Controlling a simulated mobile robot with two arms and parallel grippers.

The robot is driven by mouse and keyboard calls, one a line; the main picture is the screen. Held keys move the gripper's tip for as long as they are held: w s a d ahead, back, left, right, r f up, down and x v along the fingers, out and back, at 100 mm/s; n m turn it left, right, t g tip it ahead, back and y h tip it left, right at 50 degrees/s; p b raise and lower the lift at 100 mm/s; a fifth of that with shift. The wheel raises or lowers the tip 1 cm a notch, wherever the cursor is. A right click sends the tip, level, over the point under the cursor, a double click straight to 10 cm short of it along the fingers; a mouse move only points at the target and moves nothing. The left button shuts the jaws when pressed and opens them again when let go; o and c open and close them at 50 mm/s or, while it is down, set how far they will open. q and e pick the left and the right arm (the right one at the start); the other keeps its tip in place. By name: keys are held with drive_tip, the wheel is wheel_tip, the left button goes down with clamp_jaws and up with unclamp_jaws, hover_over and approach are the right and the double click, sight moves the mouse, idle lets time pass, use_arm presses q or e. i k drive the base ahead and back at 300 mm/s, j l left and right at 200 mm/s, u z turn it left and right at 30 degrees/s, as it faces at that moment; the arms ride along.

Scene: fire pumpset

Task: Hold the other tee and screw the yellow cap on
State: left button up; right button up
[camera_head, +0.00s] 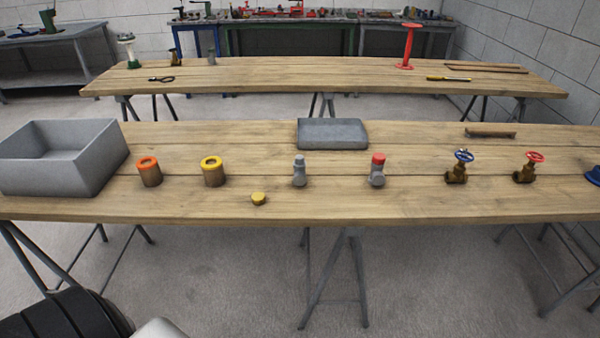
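A small yellow cap (259,199) lies on the near wooden bench, close to its front edge. A grey tee (299,172) stands on the bench to the right of the cap and a little farther back, with no coloured cap on it. A second grey tee (377,172) stands farther right with a red cap (378,158) on its top. The yellow cap and the bare tee are apart. Neither of my grippers shows in the head view.
Orange-topped (149,172) and yellow-topped (213,172) cylinders stand left of the cap. A large grey bin (100,160) is at the left end. A grey tray (332,146) lies behind the tees. Valves with blue (456,167) and red (526,168) handwheels stand right.

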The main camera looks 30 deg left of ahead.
sight(299, 178)
drive_tip(key=u, duration=1.35)
